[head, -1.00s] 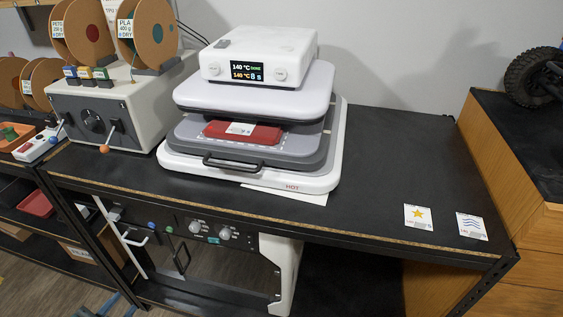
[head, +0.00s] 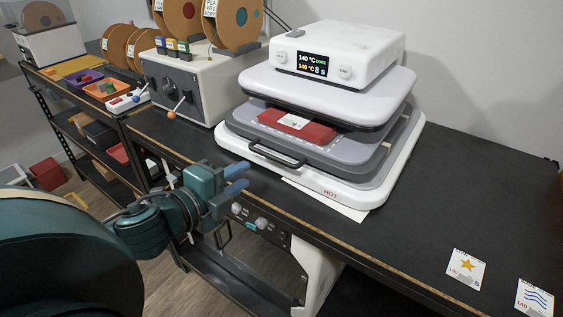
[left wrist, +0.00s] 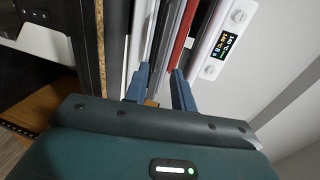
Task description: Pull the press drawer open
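The heat press (head: 345,60) stands on the black bench top, its display lit. A red piece with a pale patch (head: 300,126) lies on the drawer. The black drawer handle (head: 277,154) is on the front edge. My left gripper (head: 246,178) is open and empty, just left of and below the handle in the head view, apart from it. In the left wrist view its blue fingers (left wrist: 158,82) point toward the press, with a gap between them. My right gripper is not in view.
A grey-white box with knobs and spools (head: 188,85) stands left of the press. White paper (head: 325,200) pokes out under the press. A star card (head: 466,269) and a wave card (head: 534,298) lie right. The bench's wooden front edge (head: 395,275) runs below. The bench right of the press is mostly clear.

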